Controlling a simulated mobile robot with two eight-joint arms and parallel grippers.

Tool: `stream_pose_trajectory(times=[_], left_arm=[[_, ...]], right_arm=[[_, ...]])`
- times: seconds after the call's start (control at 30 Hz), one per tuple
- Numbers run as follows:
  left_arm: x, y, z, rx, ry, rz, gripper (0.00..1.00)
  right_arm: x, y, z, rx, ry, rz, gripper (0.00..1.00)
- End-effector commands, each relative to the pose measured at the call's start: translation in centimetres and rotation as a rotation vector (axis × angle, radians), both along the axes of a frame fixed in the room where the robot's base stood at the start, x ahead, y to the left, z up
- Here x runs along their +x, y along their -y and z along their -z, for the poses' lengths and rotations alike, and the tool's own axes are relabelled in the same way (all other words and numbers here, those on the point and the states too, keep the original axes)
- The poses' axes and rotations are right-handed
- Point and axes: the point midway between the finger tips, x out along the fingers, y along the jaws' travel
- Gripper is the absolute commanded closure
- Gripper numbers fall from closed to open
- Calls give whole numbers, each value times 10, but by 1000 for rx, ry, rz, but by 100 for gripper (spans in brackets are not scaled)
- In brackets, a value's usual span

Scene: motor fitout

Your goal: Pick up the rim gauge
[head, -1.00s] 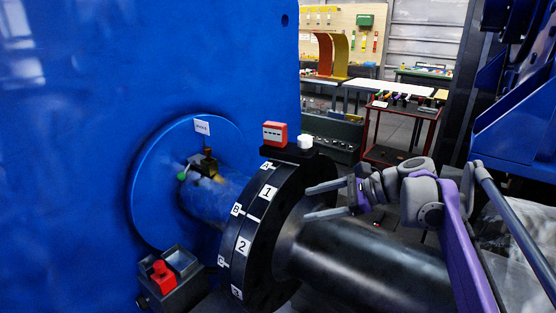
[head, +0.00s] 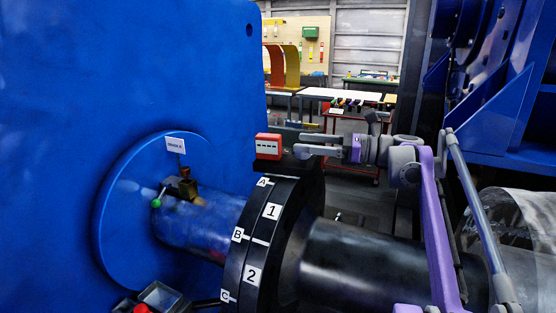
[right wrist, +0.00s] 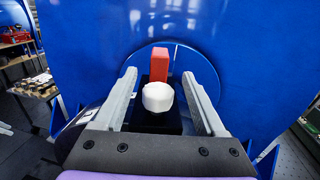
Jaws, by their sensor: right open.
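A red box with a dashed display (head: 268,146), which I take to be the rim gauge, sits on top of the black numbered coupling (head: 262,245). In the right wrist view, the red box (right wrist: 160,63) stands behind a white knob (right wrist: 158,97) on a black base (right wrist: 150,122). My right gripper (head: 303,144) is open at the height of the gauge, its fingers pointing left towards the red box. In the right wrist view its fingers lie on either side of the white knob, with gaps. My left gripper is not in view.
A big blue wall (head: 100,80) with a round plate rises behind the gauge. A brass fitting with a green ball (head: 156,203) sits on the shaft left of the coupling. A dark shaft (head: 375,265) runs right below my right arm. Work tables (head: 340,93) stand farther back.

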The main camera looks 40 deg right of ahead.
Motion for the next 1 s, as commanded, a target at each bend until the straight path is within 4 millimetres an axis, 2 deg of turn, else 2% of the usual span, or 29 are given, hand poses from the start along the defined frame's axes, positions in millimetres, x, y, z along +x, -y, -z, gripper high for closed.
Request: stream_pose_trajectory(times=[0.27,0.53,0.83,1.0], left_arm=[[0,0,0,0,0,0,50],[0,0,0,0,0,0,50],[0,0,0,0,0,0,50],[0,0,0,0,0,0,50]], right_arm=[[20,-16,0,-1,-1,-2,28],[50,-39,0,-1,-1,-2,28],[54,-42,0,-1,-1,0,28],[54,-42,0,-1,-1,0,58]])
